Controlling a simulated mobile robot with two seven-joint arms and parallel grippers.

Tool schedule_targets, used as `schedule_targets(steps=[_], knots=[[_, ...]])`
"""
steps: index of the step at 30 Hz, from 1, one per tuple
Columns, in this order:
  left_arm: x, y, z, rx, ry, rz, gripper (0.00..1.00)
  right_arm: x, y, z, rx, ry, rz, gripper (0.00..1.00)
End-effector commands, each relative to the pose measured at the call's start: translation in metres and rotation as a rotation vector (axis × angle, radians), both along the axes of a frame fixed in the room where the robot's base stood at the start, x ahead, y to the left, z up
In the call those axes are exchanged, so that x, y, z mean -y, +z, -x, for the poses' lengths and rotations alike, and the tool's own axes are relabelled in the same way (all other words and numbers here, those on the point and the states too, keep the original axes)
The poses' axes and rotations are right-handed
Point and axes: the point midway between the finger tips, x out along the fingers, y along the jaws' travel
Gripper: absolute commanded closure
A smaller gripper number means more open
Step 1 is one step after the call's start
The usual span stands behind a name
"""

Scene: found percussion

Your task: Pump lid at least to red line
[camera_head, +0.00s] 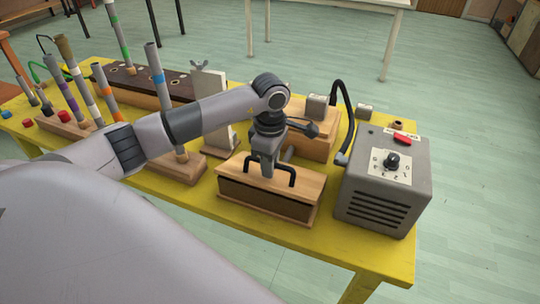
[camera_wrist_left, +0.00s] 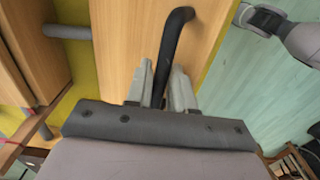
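The lid (camera_head: 240,172) is a pale wooden board with a black handle (camera_head: 290,174) on top. It lies over a box with a dark brown front (camera_head: 262,200) near the table's front edge. My left gripper (camera_head: 267,172) points down at the handle from above. In the left wrist view, its two fingers (camera_wrist_left: 162,90) stand close on both sides of the black handle bar (camera_wrist_left: 172,45), over the lid's wood (camera_wrist_left: 122,45). The gripper looks shut on the handle. My right gripper is not in view.
A grey control box (camera_head: 385,190) with a dial and red switch stands right of the lid. A wooden box (camera_head: 318,145) with a black hose stands behind. Striped tubes (camera_head: 155,70) and a wooden upright (camera_head: 208,100) stand left on the yellow table (camera_head: 345,248).

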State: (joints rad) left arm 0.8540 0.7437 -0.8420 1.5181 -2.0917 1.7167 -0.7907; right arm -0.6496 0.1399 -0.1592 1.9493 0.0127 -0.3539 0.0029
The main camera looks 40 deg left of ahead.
Motion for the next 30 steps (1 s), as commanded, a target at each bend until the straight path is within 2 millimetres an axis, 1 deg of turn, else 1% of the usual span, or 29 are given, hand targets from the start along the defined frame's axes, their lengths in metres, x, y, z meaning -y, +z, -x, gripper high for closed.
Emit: schedule_targets(steps=[5, 6, 7, 8, 14, 22, 30], knots=[[0.000, 0.000, 0.000, 0.000, 0.000, 0.000, 0.78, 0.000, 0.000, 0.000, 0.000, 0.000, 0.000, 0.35], [0.000, 0.000, 0.000, 0.000, 0.000, 0.000, 0.84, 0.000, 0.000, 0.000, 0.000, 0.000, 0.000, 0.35], [0.000, 0.000, 0.000, 0.000, 0.000, 0.001, 0.94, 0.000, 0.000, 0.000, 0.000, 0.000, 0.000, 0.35], [0.000, 0.000, 0.000, 0.000, 0.000, 0.001, 1.00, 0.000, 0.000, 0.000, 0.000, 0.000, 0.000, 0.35], [0.000, -0.001, 0.001, 0.000, 0.000, 0.001, 1.00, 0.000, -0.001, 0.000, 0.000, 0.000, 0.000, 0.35], [0.003, -0.014, 0.011, -0.004, -0.002, 0.001, 1.00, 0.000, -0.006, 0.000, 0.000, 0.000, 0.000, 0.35], [0.004, -0.015, 0.013, -0.007, -0.003, 0.002, 1.00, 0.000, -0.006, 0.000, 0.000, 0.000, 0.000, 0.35]])
